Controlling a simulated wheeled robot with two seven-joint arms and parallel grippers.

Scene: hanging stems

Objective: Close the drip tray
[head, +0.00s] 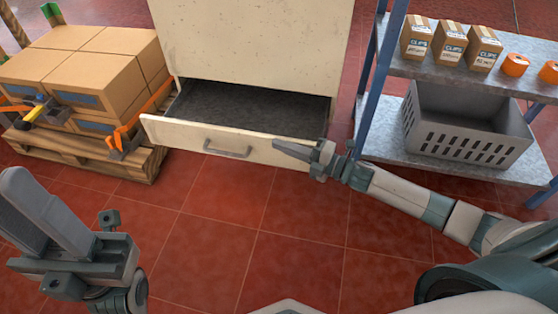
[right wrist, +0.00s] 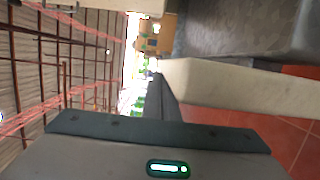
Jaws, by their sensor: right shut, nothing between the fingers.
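The drip tray (head: 225,141) is a cream drawer at the bottom of a pale cabinet (head: 250,45). It stands pulled out, with its dark grey inside (head: 245,105) showing and a grey bar handle (head: 228,149) on its front. My right gripper (head: 290,147) is shut and empty at the right part of the tray's front; I cannot tell whether it touches. In the right wrist view the tray's front panel (right wrist: 235,88) is close beside the fingers (right wrist: 162,95). My left gripper (head: 45,210) is at the lower left, away from the tray, its fingers together.
A wooden pallet (head: 85,155) with cardboard boxes (head: 85,65) and orange clamps stands left of the tray. A metal shelf (head: 385,150) with a grey crate (head: 465,140), small boxes and orange rolls stands on the right. The red tiled floor (head: 250,220) before the tray is clear.

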